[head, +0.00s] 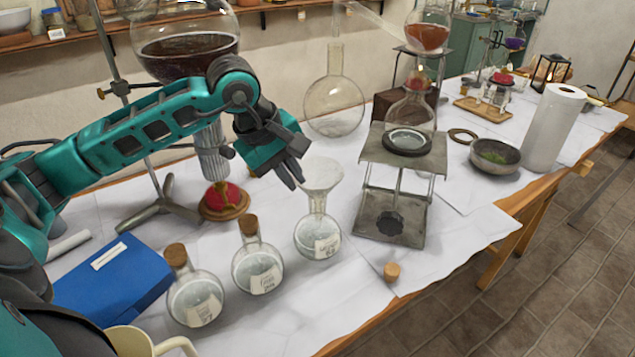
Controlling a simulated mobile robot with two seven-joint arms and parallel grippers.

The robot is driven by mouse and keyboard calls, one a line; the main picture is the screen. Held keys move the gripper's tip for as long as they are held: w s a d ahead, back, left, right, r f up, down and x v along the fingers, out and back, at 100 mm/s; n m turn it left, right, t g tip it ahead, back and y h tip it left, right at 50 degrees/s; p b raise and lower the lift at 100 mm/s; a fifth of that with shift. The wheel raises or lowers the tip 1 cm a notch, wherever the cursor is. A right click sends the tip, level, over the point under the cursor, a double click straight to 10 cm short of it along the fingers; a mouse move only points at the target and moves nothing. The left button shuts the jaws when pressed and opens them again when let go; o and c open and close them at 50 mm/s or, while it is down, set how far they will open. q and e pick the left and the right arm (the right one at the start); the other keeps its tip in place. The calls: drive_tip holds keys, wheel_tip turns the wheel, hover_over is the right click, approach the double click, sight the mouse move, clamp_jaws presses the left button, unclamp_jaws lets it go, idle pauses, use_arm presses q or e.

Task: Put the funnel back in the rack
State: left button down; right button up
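The clear glass funnel (320,176) stands upright in the neck of a round labelled flask (318,238) on the white-covered table. My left gripper (293,177) points downward just left of the funnel's rim, and the funnel is not between its fingers. Its two dark fingertips look close together, and I cannot tell whether there is a gap. My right gripper is not in view. I cannot clearly make out a rack for the funnel.
Two corked flasks (258,269) (195,299) and a blue box (112,278) stand at the front left. A metal lab jack (390,217) stands right of the funnel. A loose cork (391,271) lies near the front edge. A large flask (334,105) stands behind.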

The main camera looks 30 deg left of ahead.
use_arm(q)
wheel_tip(320, 180, up, 12)
drive_tip(key=p, duration=0.4)
idle(1.5)
